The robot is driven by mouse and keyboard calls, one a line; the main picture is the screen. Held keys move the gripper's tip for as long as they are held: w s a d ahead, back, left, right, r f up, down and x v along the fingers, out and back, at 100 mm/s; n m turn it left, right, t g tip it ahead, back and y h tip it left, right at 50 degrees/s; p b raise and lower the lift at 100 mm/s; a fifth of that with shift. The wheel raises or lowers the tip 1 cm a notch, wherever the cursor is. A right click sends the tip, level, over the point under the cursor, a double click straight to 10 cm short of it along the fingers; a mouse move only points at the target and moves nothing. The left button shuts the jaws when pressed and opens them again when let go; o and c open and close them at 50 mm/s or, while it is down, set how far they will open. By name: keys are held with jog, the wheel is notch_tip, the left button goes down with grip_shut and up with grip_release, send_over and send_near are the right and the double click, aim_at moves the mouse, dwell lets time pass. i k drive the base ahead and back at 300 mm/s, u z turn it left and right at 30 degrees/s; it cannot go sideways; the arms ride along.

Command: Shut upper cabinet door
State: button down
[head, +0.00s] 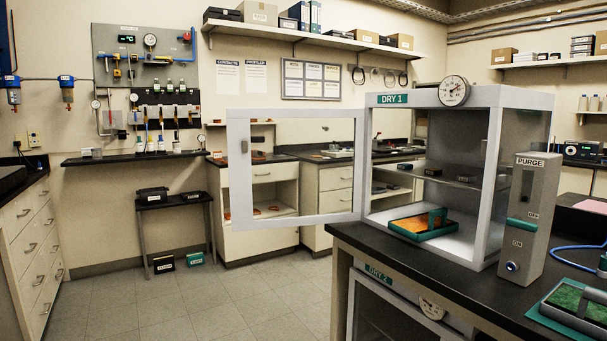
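The upper cabinet (485,96), labelled DRY 1, stands on the black bench at the right. Its door (233,175) has a light grey frame and a clear pane. The door is open and swings out to the left from the cabinet's left front edge, over the floor. A small dark handle (244,147) sits on the door's free left side. Inside the cabinet are a shelf with small dark items and a green-edged tray (405,226) with an orange surface on the cabinet floor. My gripper is not in view.
A grey PURGE box (526,215) stands right of the cabinet. The lower DRY 2 cabinet (380,276) is under the black bench (350,234). A small side table (175,201) stands against the wall. The floor (235,300) left of the bench is clear.

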aim_at(238, 120)
jog(key=u, duration=1.35)
jog(key=i, duration=3.6)
jog(key=u, duration=0.05)
